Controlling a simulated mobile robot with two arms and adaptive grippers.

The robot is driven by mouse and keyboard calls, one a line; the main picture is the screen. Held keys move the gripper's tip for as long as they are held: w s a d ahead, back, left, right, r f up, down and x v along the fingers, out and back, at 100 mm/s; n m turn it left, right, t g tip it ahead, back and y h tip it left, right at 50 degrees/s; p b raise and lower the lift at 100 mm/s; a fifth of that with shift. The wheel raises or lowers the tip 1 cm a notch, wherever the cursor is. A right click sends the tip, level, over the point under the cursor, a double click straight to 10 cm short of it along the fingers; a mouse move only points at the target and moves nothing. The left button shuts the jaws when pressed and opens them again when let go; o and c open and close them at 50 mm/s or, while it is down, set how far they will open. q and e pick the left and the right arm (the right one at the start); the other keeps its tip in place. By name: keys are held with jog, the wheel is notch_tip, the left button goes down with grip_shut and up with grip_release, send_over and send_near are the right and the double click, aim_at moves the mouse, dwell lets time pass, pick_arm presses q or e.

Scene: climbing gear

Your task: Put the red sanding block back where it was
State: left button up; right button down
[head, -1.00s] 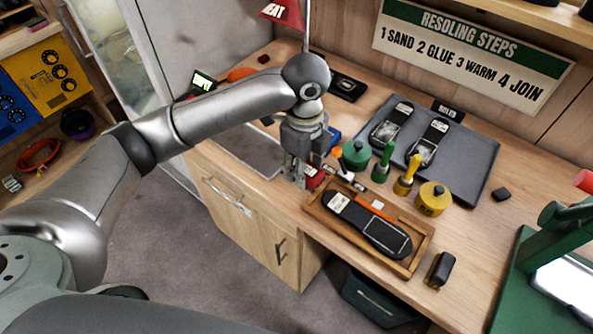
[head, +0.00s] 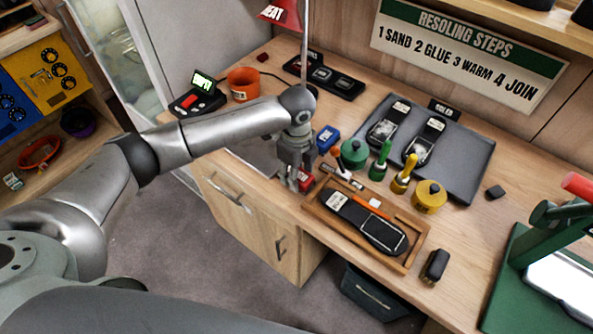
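A red block (head: 305,181) with a pale label is at the front edge of the bench, just left of the wooden tray (head: 414,259). My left gripper (head: 293,182) points down right at it. The gripper's fingers partly hide the block, and I cannot tell whether they are closed on it or beside it. A blue block (head: 327,138) stands behind, near the green round pot (head: 354,153). My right gripper is not in view.
The wooden tray holds a black shoe sole (head: 366,222) and an orange-handled tool. Green and yellow bottles and a yellow pot (head: 429,196) stand behind it. A grey mat (head: 467,165) bears two soles. A green press (head: 540,262) stands at right.

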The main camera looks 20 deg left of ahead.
pick_arm(q)
jog(key=shift+f, duration=0.15)
jog(key=o, duration=0.9)
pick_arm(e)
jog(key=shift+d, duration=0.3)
pick_arm(q)
notch_tip(320, 180, up, 12)
jog(key=shift+r+b, duration=0.2)
jog(key=shift+b, duration=0.95)
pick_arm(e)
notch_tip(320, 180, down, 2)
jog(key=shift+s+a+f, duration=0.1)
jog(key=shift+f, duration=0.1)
pick_arm(q)
jog(key=shift+f, duration=0.1)
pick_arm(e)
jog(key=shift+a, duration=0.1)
